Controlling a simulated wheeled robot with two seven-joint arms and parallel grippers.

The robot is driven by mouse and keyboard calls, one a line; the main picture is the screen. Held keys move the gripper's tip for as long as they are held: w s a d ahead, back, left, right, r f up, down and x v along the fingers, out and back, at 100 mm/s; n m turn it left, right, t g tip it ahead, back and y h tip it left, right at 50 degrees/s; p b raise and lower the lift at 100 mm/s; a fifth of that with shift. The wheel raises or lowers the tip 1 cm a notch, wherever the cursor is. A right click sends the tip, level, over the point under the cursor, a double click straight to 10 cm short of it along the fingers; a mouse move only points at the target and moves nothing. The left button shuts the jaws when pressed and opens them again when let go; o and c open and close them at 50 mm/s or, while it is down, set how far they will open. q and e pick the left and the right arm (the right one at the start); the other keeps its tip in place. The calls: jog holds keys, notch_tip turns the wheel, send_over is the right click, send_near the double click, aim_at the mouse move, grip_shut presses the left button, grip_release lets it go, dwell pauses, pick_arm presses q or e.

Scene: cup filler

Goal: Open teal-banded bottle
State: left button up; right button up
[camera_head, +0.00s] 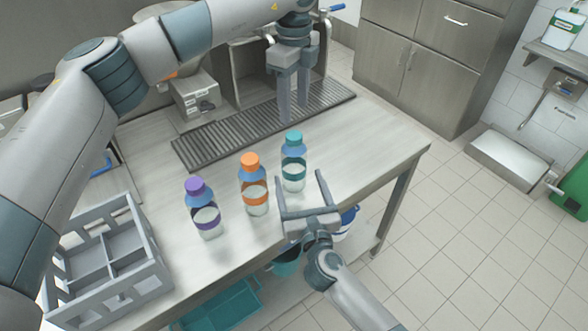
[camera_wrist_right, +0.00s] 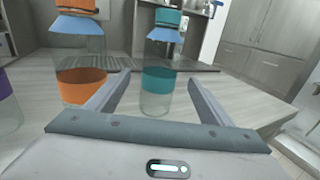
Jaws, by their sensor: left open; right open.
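The teal-banded bottle (camera_head: 293,171) stands upright on the table with a teal cap (camera_head: 294,138) on it. It also shows in the right wrist view (camera_wrist_right: 158,80), between the two fingers but beyond their tips. My right gripper (camera_head: 300,192) is open and empty, low at the table's front edge, its fingers pointing towards the teal-banded bottle. In the right wrist view, my right gripper (camera_wrist_right: 158,82) shows both fingers spread. My left gripper (camera_head: 292,115) is open, pointing down above the dark grate behind the teal-banded bottle, apart from its cap.
An orange-banded bottle (camera_head: 254,195) and a purple-banded bottle (camera_head: 206,219) stand to the left, both capped. A grey divided crate (camera_head: 150,285) sits at the left front. A dark grate (camera_head: 215,143) lies behind the bottles. The table's right end (camera_head: 385,150) is clear.

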aim_at(294, 165)
jog(key=x, duration=0.6)
jog(key=shift+w, duration=0.3)
